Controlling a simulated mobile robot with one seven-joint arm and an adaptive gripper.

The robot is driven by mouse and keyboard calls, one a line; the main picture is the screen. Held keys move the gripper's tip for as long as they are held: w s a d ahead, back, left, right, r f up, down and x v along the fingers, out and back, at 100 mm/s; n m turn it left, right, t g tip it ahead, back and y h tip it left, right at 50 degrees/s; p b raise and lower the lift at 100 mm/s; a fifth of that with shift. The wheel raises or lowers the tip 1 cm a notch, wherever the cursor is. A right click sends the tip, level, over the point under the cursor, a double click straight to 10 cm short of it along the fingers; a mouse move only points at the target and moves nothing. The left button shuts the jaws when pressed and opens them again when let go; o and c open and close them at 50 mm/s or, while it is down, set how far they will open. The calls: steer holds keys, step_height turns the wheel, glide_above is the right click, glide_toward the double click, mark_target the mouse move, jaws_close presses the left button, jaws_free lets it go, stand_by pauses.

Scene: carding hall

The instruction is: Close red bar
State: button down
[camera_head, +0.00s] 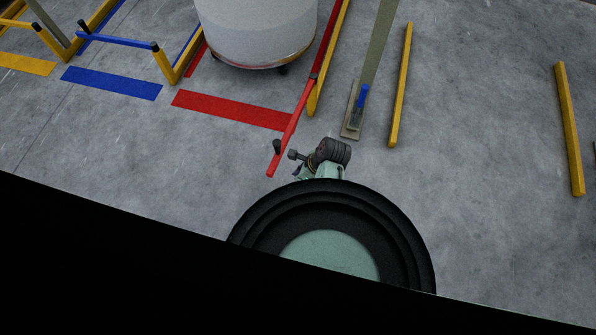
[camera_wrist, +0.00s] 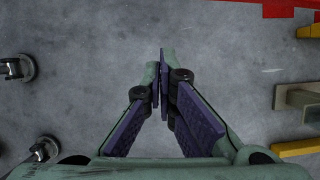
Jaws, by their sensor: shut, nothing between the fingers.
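The red bar (camera_head: 293,125) is in the middle of the head view. It slants from the end of a yellow floor rail toward me, past the right end of a red floor stripe (camera_head: 232,109), and is swung out from the stripe. A black knob stands near its near end. My gripper (camera_head: 307,172) is just right of that near end, with its fingers mostly hidden by my arm. In the wrist view my gripper (camera_wrist: 163,90) is shut and empty over bare floor. Red (camera_wrist: 278,9) shows at the top right edge there; I cannot tell bar from stripe.
A white can (camera_head: 257,30) on casters stands behind the stripe. A blue bar (camera_head: 115,40) and blue stripe (camera_head: 112,82) lie to the left. A post with a base plate (camera_head: 352,120) stands beyond my gripper, near a yellow rail (camera_head: 401,85).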

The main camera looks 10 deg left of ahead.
steer(key=a+f, duration=0.6)
steer(key=shift+w+a+f, duration=0.25)
steer(key=shift+w+a, duration=0.05)
steer(key=shift+w, duration=0.15)
